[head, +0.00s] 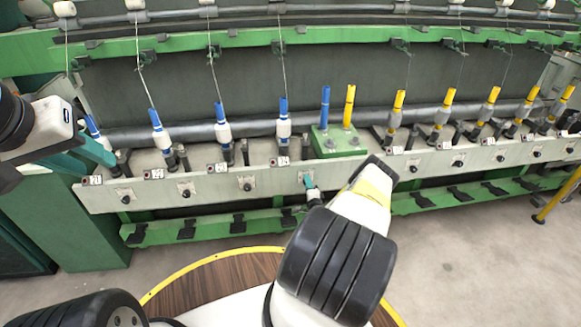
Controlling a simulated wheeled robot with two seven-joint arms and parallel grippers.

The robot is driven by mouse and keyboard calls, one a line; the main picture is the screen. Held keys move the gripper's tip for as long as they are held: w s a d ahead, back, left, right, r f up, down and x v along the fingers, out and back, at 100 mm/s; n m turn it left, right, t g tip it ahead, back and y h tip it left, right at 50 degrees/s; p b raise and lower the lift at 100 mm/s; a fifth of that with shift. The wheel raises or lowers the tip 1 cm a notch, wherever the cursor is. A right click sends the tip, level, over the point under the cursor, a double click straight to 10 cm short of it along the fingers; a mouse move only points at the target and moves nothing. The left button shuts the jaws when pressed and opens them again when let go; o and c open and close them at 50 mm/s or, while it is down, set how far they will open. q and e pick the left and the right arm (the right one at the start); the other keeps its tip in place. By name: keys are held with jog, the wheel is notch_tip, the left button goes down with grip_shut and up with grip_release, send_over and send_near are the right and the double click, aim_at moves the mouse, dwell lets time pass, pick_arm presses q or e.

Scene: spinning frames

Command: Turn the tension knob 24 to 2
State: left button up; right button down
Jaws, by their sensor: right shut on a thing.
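The tension knob right of label 24 (280,161) sits on the pale front rail (345,177) of the spinning frame. My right gripper (308,181) reaches up to this knob from below and is shut on it. The fingers cover the knob, so its pointer and setting cannot be read. My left gripper (90,152), with teal fingers, is at the far left in front of the frame's end, near label 21 (95,180). Its fingers look apart, with nothing seen between them.
Other black knobs sit along the rail, such as one left of label 24 (248,187) and one to the right (413,169). Blue bobbins (283,108), yellow bobbins (397,103) and a green block (338,142) stand above. A green lower rail (265,222) runs below.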

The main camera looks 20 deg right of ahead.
jog(key=shift+s+f, duration=0.15)
dwell(0.3)
jog(key=c, duration=1.1)
grip_release()
jog(key=shift+v, duration=3.85)
